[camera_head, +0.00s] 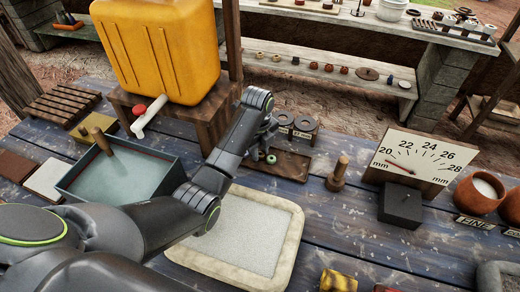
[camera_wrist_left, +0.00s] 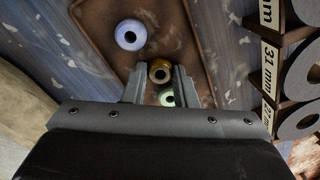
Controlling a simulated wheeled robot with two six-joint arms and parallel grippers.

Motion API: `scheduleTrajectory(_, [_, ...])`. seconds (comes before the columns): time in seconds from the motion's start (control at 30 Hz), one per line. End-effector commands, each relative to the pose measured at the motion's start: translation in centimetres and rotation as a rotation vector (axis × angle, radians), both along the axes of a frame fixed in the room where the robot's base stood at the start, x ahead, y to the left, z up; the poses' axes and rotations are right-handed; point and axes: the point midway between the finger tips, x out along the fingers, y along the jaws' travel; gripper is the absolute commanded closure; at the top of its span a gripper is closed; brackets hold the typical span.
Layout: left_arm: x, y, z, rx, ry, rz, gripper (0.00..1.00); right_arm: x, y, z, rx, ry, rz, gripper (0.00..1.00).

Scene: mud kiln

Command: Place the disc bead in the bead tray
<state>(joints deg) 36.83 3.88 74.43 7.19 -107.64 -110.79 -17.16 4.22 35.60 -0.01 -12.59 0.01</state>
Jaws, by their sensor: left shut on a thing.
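My left gripper (camera_wrist_left: 160,70) is low over the brown bead tray (camera_head: 292,169), and it also shows in the head view (camera_head: 262,150). Its fingers are shut on a small amber-brown bead (camera_wrist_left: 160,72) with a hole, which seems to be the disc bead. In the left wrist view the tray (camera_wrist_left: 190,25) lies beneath it. A pale violet bead (camera_wrist_left: 130,34) lies beside the fingers, towards the tray's edge. A pale green bead (camera_wrist_left: 167,99) shows between the fingers, partly hidden by the gripper; the head view shows it near the fingertips (camera_head: 271,159). My right gripper is out of view.
A rack of rings with size labels (camera_head: 300,124) stands close behind the tray. A wooden peg (camera_head: 338,172) and a dial gauge board (camera_head: 418,160) stand to the right. A sand tray (camera_head: 245,243) lies in front; a yellow jerrycan (camera_head: 160,45) stands on the left.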

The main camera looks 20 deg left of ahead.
Motion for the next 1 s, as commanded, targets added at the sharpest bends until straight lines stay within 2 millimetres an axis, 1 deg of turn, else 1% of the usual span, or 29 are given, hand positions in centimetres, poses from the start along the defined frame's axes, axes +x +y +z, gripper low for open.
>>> scheduleTrajectory(0.03, [0.0, 0.0, -0.1, 0.000, 0.000, 0.000, 0.71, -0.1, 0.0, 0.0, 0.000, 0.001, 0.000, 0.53])
scheduleTrajectory(0.17, [0.0, 0.0, 0.0, 0.000, 0.000, 0.000, 0.54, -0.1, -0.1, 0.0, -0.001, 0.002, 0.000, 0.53])
scheduleTrajectory(0.43, [0.0, 0.0, 0.0, 0.000, 0.000, 0.000, 0.53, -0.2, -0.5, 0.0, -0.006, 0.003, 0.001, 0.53])
scheduleTrajectory(0.53, [0.0, 0.0, 0.4, 0.000, -0.001, 0.000, 0.53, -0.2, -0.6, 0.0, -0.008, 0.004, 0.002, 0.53])
scheduleTrajectory(0.63, [0.0, 0.0, 1.7, 0.000, -0.002, -0.001, 0.53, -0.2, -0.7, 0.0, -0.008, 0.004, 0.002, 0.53])
scheduleTrajectory(0.73, [0.0, 0.0, 3.7, -0.001, -0.006, -0.002, 0.53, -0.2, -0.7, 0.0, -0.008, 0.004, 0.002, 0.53])
scheduleTrajectory(0.8, [-0.1, 0.1, 5.8, -0.001, -0.003, -0.001, 0.53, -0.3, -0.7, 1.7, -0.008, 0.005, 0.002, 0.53])
scheduleTrajectory(0.87, [-0.2, 0.1, 7.1, 0.000, -0.001, 0.000, 0.53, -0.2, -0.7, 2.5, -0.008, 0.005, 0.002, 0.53])
scheduleTrajectory(1.0, [-0.3, 0.2, 8.7, 0.000, 0.001, 0.000, 0.53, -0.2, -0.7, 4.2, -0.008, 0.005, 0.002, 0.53])
